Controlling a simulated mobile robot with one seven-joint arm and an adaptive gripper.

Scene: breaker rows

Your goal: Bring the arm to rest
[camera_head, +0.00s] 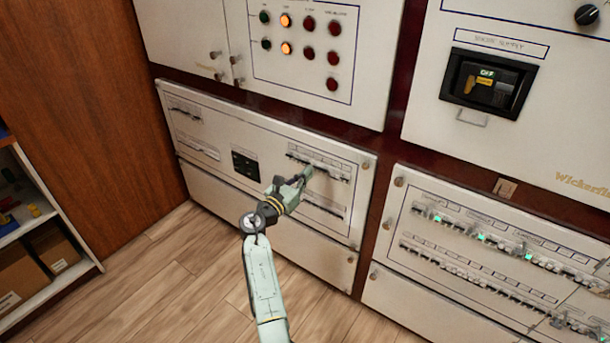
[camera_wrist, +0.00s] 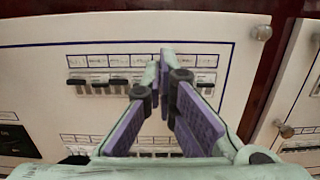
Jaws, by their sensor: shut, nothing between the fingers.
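My gripper (camera_head: 303,175) is at the end of my outstretched arm, in front of the white lower middle breaker panel (camera_head: 230,125). Its fingertips point at the right part of the panel's upper breaker row (camera_head: 325,165). In the wrist view my gripper (camera_wrist: 163,60) has its purple-padded fingers drawn together at the tips, with nothing held. The upper breaker row (camera_wrist: 100,84) passes behind the fingertips, which hide part of it. I cannot tell whether the tips touch the panel.
Another breaker panel (camera_head: 480,240) with green lights stands at the right. A shelf with boxes (camera_head: 45,250) is at the left. The wooden floor (camera_head: 170,270) between is clear.

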